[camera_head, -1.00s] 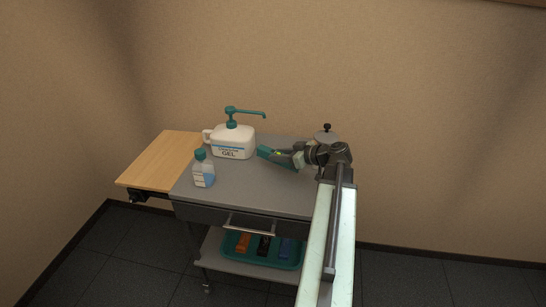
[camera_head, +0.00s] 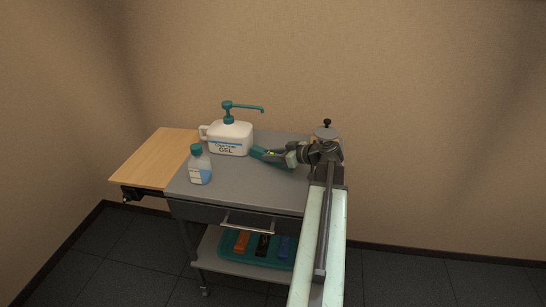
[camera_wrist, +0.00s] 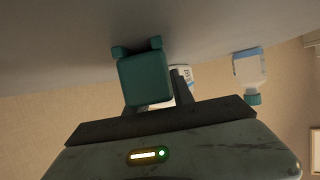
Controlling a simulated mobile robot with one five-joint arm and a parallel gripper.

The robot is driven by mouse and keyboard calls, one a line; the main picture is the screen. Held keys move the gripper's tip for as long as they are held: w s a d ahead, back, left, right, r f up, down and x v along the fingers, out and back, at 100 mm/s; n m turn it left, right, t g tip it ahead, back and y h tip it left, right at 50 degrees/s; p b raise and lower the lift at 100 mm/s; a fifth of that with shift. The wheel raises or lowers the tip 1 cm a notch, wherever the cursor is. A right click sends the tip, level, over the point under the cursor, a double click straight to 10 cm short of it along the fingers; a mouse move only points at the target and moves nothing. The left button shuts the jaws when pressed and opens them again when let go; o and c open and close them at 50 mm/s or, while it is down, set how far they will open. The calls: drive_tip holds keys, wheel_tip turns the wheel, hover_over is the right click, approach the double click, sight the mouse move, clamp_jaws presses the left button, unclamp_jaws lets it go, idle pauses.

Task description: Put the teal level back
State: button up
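The teal level (camera_head: 259,153) is held at the end of my gripper (camera_head: 272,156), above or on the grey cart top, just right of the gel bottle. In the wrist view the teal level (camera_wrist: 145,77) shows end-on as a block with two small raised corners, between the dark fingers of my gripper (camera_wrist: 155,100). The gripper is shut on it. I cannot tell whether the level touches the cart top. A teal tray (camera_head: 229,257) on the lower shelf holds an orange, a black and a blue tool; my arm hides its right end.
A white gel pump bottle (camera_head: 229,138) and a small bottle with a teal cap (camera_head: 199,168) stand on the cart top (camera_head: 245,189). A wooden side leaf (camera_head: 158,160) extends left. A drawer handle (camera_head: 247,222) sticks out in front, above the tray. A wall stands behind.

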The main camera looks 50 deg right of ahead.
drive_tip(key=o, duration=0.4)
drive_tip(key=shift+r, duration=0.15)
drive_tip(key=p+v, duration=0.5)
drive_tip(key=v, duration=0.6)
drive_tip(key=shift+s+r, duration=0.15)
drive_tip(key=shift+r, duration=0.1)
drive_tip(key=shift+s, duration=0.3)
